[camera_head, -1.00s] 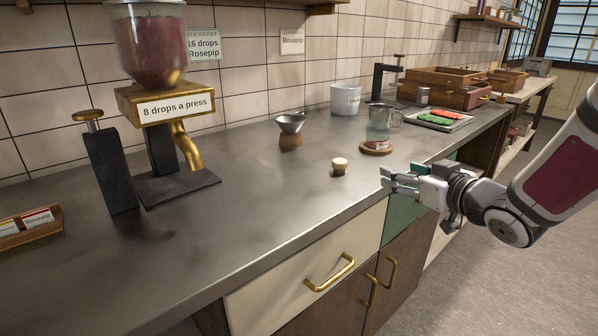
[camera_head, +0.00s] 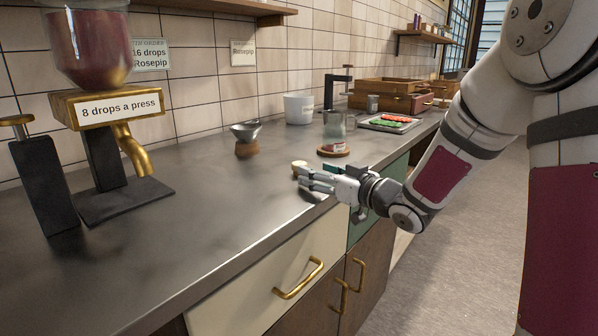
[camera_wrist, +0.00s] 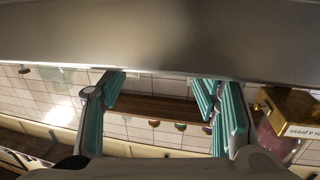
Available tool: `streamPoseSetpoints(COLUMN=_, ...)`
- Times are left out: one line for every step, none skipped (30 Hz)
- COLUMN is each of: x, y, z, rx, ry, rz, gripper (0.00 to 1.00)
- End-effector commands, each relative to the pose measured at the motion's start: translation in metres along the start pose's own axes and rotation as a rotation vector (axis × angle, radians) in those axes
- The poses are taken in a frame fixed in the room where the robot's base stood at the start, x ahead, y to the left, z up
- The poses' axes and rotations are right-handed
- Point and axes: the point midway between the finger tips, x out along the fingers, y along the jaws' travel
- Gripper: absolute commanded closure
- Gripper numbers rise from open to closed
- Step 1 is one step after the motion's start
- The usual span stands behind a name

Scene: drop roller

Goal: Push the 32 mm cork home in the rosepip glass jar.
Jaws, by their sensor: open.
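A small cork (camera_head: 299,165) with a pale top stands on the grey counter, partly hidden behind my fingers in the head view. My gripper (camera_head: 306,181) is low over the counter's front edge, its fingers pointing left, just in front of the cork. It is open; the wrist view shows its teal-padded fingers (camera_wrist: 162,100) apart with nothing between them. I cannot tell whether it touches the cork. A clear glass jar (camera_head: 335,125) stands behind, at a round wooden coaster (camera_head: 334,153) with a small label. I cannot make out a cork in its mouth.
A brass dispenser (camera_head: 103,108) with a red-filled hopper stands at the left. A metal funnel on a wooden stand (camera_head: 246,140), a white pot (camera_head: 298,109) and a tray of red and green pieces (camera_head: 390,123) are behind. The counter between dispenser and funnel is clear.

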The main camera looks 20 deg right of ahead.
Motion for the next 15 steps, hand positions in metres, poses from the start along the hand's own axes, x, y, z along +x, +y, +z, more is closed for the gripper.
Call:
streamPoseSetpoints(x=0.005, y=-0.001, z=0.000, rx=-0.001, ry=0.001, rz=-0.003, gripper=0.44)
streamPoseSetpoints(x=0.008, y=-0.001, z=0.000, rx=-0.002, ry=0.002, rz=-0.003, gripper=0.44)
streamPoseSetpoints(x=0.014, y=-0.001, z=0.000, rx=-0.002, ry=0.002, rz=-0.004, gripper=0.44)
streamPoseSetpoints(x=0.018, y=-0.001, z=0.000, rx=-0.002, ry=0.002, rz=-0.004, gripper=0.44)
streamPoseSetpoints(x=0.023, y=-0.001, z=0.000, rx=-0.002, ry=0.002, rz=-0.003, gripper=0.44)
streamPoseSetpoints(x=0.029, y=-0.001, z=0.000, rx=-0.001, ry=0.002, rz=-0.002, gripper=0.44)
streamPoseSetpoints(x=0.033, y=-0.001, z=0.000, rx=0.000, ry=0.002, rz=-0.002, gripper=0.44)
streamPoseSetpoints(x=0.037, y=-0.001, z=0.000, rx=0.000, ry=0.002, rz=-0.003, gripper=0.44)
streamPoseSetpoints(x=0.042, y=-0.001, z=0.000, rx=0.000, ry=0.000, rz=-0.003, gripper=0.44)
streamPoseSetpoints(x=0.044, y=-0.001, z=0.000, rx=0.000, ry=0.000, rz=-0.003, gripper=0.44)
streamPoseSetpoints(x=0.047, y=-0.001, z=-0.001, rx=0.000, ry=0.001, rz=-0.002, gripper=0.44)
streamPoseSetpoints(x=0.049, y=-0.001, z=-0.001, rx=0.000, ry=0.001, rz=-0.002, gripper=0.44)
streamPoseSetpoints(x=0.050, y=-0.001, z=-0.001, rx=0.000, ry=0.001, rz=-0.001, gripper=0.44)
streamPoseSetpoints(x=0.050, y=-0.001, z=-0.001, rx=0.000, ry=0.000, rz=-0.001, gripper=0.44)
streamPoseSetpoints(x=0.051, y=-0.001, z=-0.001, rx=0.000, ry=0.000, rz=0.000, gripper=0.44)
